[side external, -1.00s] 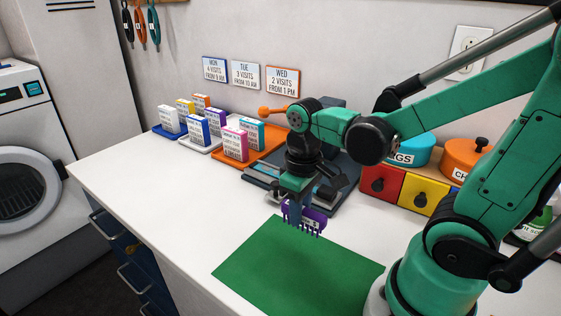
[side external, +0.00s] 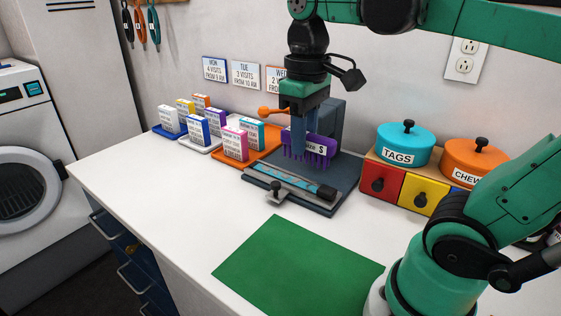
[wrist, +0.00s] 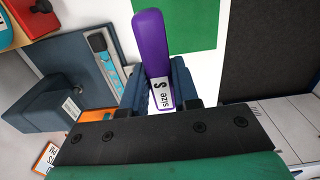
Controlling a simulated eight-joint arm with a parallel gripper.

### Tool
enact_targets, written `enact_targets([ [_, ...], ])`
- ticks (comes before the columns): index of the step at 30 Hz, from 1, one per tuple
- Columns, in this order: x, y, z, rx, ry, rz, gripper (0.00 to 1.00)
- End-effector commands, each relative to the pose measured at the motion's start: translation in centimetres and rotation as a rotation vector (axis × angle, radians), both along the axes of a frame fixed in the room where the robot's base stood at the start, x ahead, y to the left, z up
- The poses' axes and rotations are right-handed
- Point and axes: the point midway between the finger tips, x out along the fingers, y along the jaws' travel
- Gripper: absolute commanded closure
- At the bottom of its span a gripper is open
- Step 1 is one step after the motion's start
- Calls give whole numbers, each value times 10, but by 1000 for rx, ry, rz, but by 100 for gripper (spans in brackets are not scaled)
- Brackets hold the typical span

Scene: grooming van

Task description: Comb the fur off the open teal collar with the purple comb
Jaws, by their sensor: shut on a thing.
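The purple comb (side external: 322,149), with a "Size S" label, is held upright with its teeth down. My gripper (side external: 298,143) is shut on it. In the wrist view, the comb (wrist: 151,45) sits between the fingers (wrist: 161,85). The open teal collar (side external: 297,182) lies stretched flat on a dark blue stand (side external: 325,206), with a dark piece at its right end. The comb is above and behind the collar, with a gap visible. Part of the collar also shows in the wrist view (wrist: 118,82). Whether fur lies on the collar is too small to tell.
A green mat (side external: 295,260) lies clear in front of the stand. Small boxes stand on an orange tray (side external: 270,149) and other trays to the left. A drawer unit (side external: 380,183) with a teal tags pot (side external: 405,146) and an orange pot (side external: 475,160) stands right.

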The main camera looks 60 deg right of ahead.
Motion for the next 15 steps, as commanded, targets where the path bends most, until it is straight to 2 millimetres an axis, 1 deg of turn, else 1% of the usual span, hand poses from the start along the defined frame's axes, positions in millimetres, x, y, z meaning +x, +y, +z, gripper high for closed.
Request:
enact_targets([
  [4,0,0,0,0,0,0,100],
  [5,0,0,0,0,0,0,81],
  [6,0,0,0,0,0,0,92],
  [7,0,0,0,0,0,0,100],
  [12,2,-1,0,0,0,-1,100],
  [15,10,-5,-1,0,0,-2,100],
])
